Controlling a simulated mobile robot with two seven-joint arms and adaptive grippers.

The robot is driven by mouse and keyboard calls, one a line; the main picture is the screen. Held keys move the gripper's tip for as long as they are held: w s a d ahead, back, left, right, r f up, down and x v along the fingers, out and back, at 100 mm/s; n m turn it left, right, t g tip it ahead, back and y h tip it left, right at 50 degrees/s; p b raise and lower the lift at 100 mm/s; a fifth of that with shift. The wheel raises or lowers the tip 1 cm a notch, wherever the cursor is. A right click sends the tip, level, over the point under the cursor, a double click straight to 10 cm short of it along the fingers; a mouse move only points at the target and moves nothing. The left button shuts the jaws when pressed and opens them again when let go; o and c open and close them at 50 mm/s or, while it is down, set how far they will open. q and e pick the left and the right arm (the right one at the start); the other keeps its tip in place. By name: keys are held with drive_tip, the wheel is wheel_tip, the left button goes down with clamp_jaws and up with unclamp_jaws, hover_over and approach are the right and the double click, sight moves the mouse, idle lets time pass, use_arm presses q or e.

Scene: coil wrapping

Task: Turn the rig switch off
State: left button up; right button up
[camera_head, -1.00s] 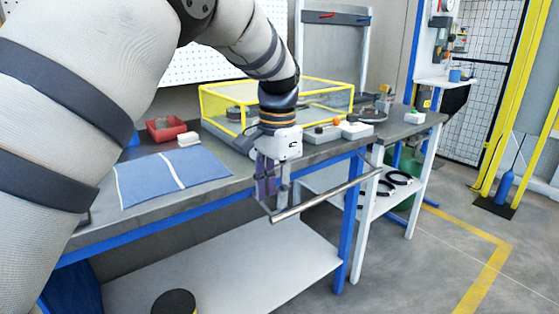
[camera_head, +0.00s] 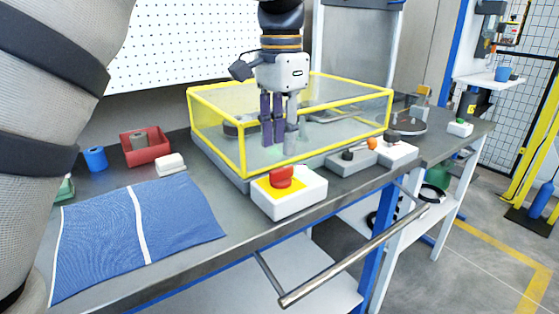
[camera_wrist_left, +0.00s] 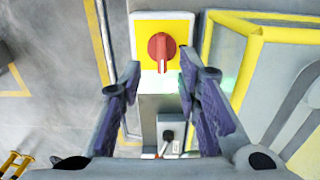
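The likely rig switch is a red rotary knob (camera_head: 281,177) on a yellow plate on a white box at the bench's front edge. In the left wrist view the red knob (camera_wrist_left: 162,47) shows face-on, its pale mark toward the bottom of the picture. My left gripper (camera_head: 279,148) points down, with its fingertips just above and behind the knob in the head view. The wrist view shows its two fingers (camera_wrist_left: 160,68) apart and empty, with the knob beyond the gap between them. I see no contact. My right gripper is not in view.
A yellow-framed clear guard (camera_head: 243,145) stands right behind the switch box. A box with a black lever (camera_head: 347,155) and one with an orange button (camera_head: 372,143) sit to the right. A metal rail (camera_head: 355,255) runs in front. A blue mat (camera_head: 180,225) lies left.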

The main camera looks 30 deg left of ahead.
sight(281, 168)
use_arm(q)
wheel_tip(281, 168, down, 6)
drive_tip(key=shift+w+a+f, duration=0.1)
drive_tip(key=shift+w, duration=0.05)
clamp_jaws()
idle(0.3)
drive_tip(key=n, duration=0.4)
drive_tip(key=shift+p, duration=0.35)
drive_tip(key=n, duration=0.9)
drive_tip(key=shift+n, duration=2.6)
